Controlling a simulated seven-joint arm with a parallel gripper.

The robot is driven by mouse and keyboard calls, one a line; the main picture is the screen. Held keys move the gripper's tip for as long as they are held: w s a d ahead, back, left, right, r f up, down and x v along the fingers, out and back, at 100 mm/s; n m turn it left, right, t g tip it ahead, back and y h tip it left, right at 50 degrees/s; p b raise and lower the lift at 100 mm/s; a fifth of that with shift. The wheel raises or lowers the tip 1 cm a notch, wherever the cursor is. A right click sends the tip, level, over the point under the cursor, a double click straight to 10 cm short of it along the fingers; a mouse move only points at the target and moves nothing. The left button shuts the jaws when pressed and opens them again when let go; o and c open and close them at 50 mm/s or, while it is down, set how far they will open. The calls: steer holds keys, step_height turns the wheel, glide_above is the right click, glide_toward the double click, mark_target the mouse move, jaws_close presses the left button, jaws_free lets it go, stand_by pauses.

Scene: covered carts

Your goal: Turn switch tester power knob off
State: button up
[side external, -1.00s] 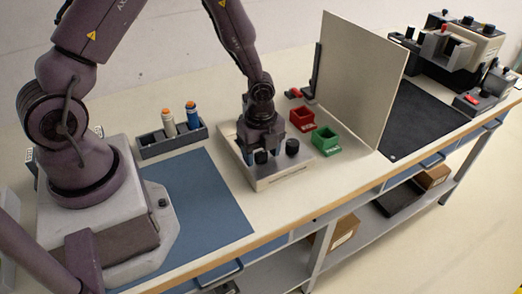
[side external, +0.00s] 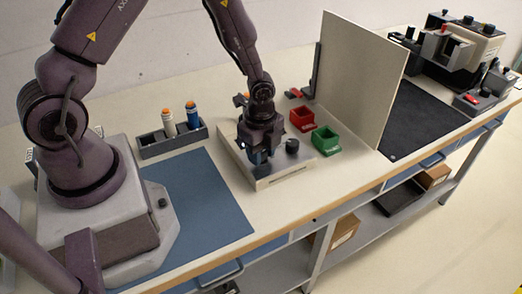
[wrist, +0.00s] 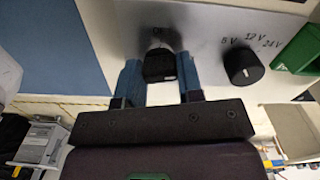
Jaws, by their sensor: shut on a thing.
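The switch tester (side external: 282,179) is a flat pale box on the bench, and its top panel (wrist: 208,38) fills much of the upper wrist view. My gripper (side external: 261,154) points down over its front left part. In the wrist view my gripper (wrist: 158,68) has its two blue fingers on either side of a black knob, the power knob (wrist: 159,66), and is shut on it.
A red bin (side external: 302,119) and a green bin (side external: 326,140) stand right of the tester, before an upright panel (side external: 360,85). A grey rack (side external: 172,141) with two bottles stands at left. The blue mat (side external: 200,205) is clear.

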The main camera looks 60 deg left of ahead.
steer(key=n, duration=1.1)
steer(key=shift+r, duration=0.1)
steer(key=shift+n, duration=2.1)
steer(key=o, duration=0.9)
steer(key=shift+o, duration=0.2)
step_height(320, 180, up, 13)
